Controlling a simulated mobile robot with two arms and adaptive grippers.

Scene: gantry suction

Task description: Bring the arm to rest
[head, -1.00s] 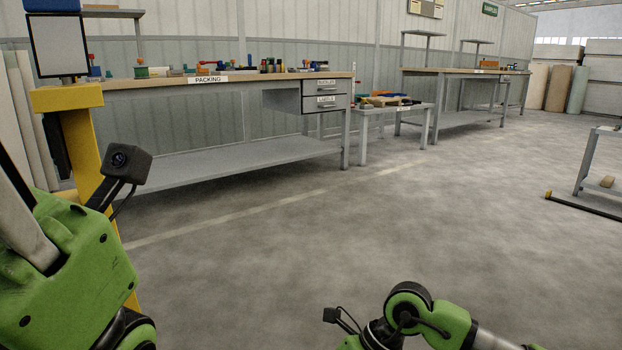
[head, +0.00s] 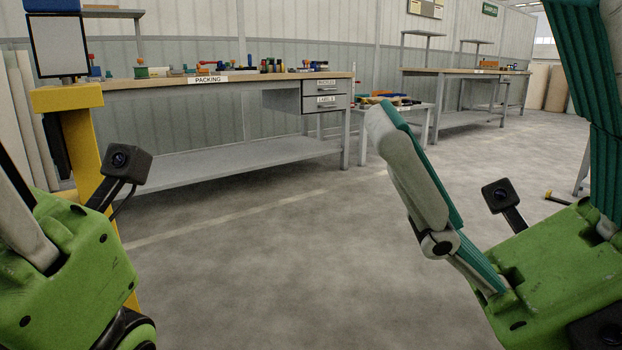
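My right arm's gripper (head: 475,85) is large and close at the right of the head view. Its green body carries a small black camera. Its two grey fingers with teal pads are spread wide apart, with nothing between them, and the right finger runs out of the picture. My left gripper (head: 65,265) is at the lower left edge, green with a black camera on a stalk. Only part of a grey finger shows there and the fingertips are out of the picture, so its opening cannot be told.
A packing bench (head: 225,83) with several small items on top stands ahead. A yellow post (head: 80,140) rises beside my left gripper. A low table (head: 428,108) and a further bench (head: 450,72) stand beyond my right gripper. The floor (head: 260,250) between the grippers is clear.

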